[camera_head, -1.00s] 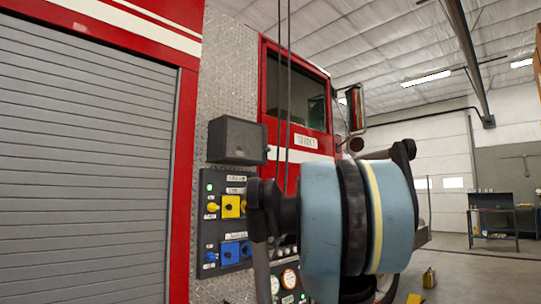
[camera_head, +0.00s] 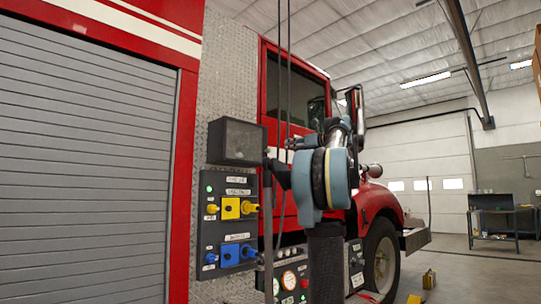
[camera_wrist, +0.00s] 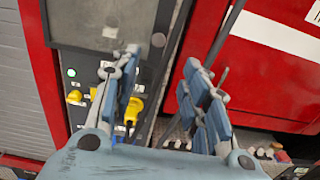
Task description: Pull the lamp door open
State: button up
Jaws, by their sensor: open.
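The lamp is a dark box (camera_head: 237,141) with a grey front door, on the tread-plate wall above the yellow and blue controls. In the wrist view the lamp door (camera_wrist: 100,22) fills the top left, a grey panel in a dark frame. My gripper (camera_wrist: 161,75) is open and empty there. Its left finger lies just under the box's lower right corner, and its right finger is off to the right before the red cab. I cannot tell if a fingertip touches the lamp. In the head view my gripper is mostly hidden by my arm.
A control panel with yellow (camera_head: 231,208) and blue (camera_head: 230,254) valves sits below the lamp. The red cab door (camera_head: 293,90) is to the right. A grey roller shutter (camera_head: 80,160) is at left.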

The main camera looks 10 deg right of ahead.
aim_at(269, 150)
jog(key=x, duration=1.6)
jog(key=shift+f, duration=0.15)
